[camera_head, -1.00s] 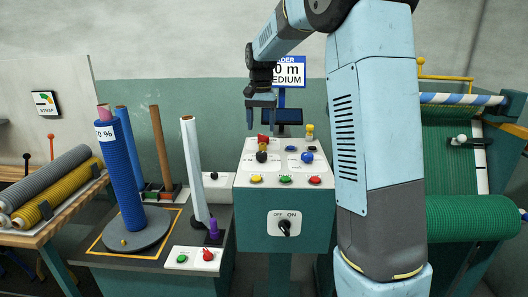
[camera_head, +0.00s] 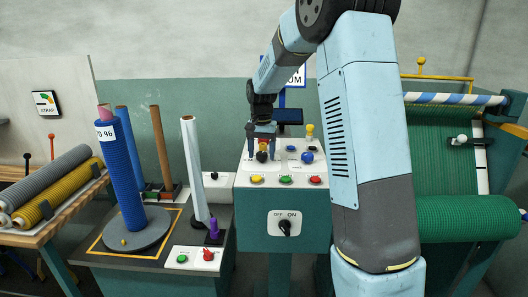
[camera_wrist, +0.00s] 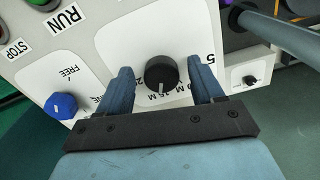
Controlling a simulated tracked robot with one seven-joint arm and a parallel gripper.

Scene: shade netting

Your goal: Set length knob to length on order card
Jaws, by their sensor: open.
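The black length knob (camera_wrist: 161,73) sits on the white panel between my two fingers in the wrist view, with a small gap on each side. Its white pointer mark faces the lower edge of that picture, near printing that reads partly "15 M"; a "5" shows to the right. In the head view the knob (camera_head: 262,156) is partly covered. My gripper (camera_head: 262,151) is open, pointing down around the knob. The order card (camera_head: 295,77) is mostly hidden behind my arm; only its right end with "UM" shows.
A blue knob (camera_wrist: 61,105) marked "FREE" is beside the length knob. Yellow, green and red buttons (camera_head: 286,180) line the panel's front, above an OFF/ON switch (camera_head: 285,227). A blue net roll (camera_head: 122,180) stands at left; a green net machine (camera_head: 455,215) is at right.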

